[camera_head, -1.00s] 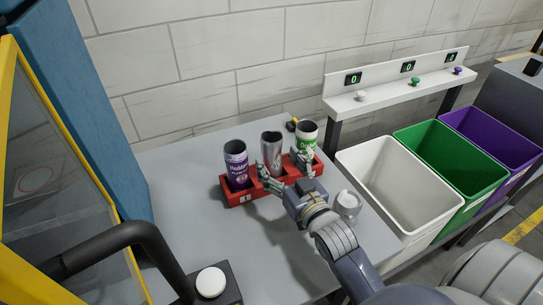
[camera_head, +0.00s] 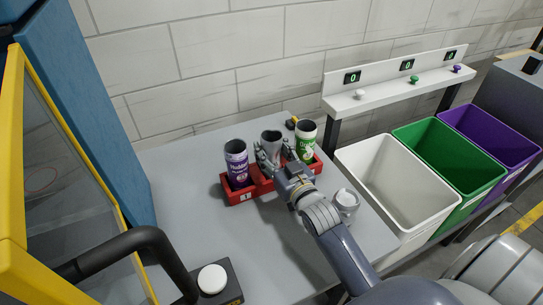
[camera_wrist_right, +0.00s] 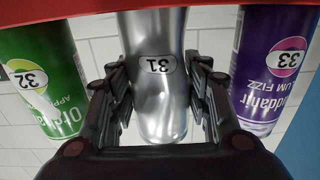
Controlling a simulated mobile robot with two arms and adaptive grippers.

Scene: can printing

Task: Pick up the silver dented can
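The silver can (camera_head: 271,137), dented at its rim, stands upright in the middle of a red holder (camera_head: 243,197). In the right wrist view the silver can (camera_wrist_right: 160,85) bears the label 31 and appears upside down. My right gripper (camera_head: 274,154) is around the can, one finger on each side. In the right wrist view the fingers of my right gripper (camera_wrist_right: 158,95) look open, close to the can's sides with a narrow gap at the right one. My left gripper is not in view.
A purple can (camera_head: 236,165) and a green-and-white can (camera_head: 305,142) stand in the holder on either side. White (camera_head: 385,207), green (camera_head: 478,188) and purple (camera_head: 522,158) bins stand farther right.

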